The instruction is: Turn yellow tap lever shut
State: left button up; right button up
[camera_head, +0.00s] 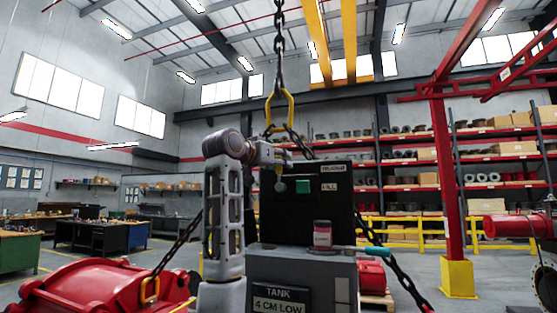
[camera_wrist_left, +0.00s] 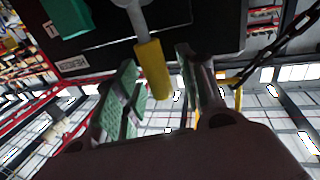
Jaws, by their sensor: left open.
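The yellow tap lever (camera_wrist_left: 152,70) lies between the two fingers of my left gripper (camera_wrist_left: 157,58) in the left wrist view, with a gap on either side. Its grey stem joins a round pivot on the dark panel (camera_wrist_left: 200,30). In the head view the lever (camera_head: 279,173) stands up from the grey pivot (camera_head: 281,187) and is partly hidden by my left gripper (camera_head: 278,160). That gripper is open at the upper left of the black panel (camera_head: 340,205). My right gripper is in neither view.
The panel bears a green square (camera_head: 303,187). A chain with a yellow hook (camera_head: 280,96) hangs just above my gripper. Red housing (camera_head: 85,288) lies lower left.

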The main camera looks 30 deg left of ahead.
pick_arm(q)
grip_shut()
dwell(0.3)
jog(key=shift+a, duration=0.1)
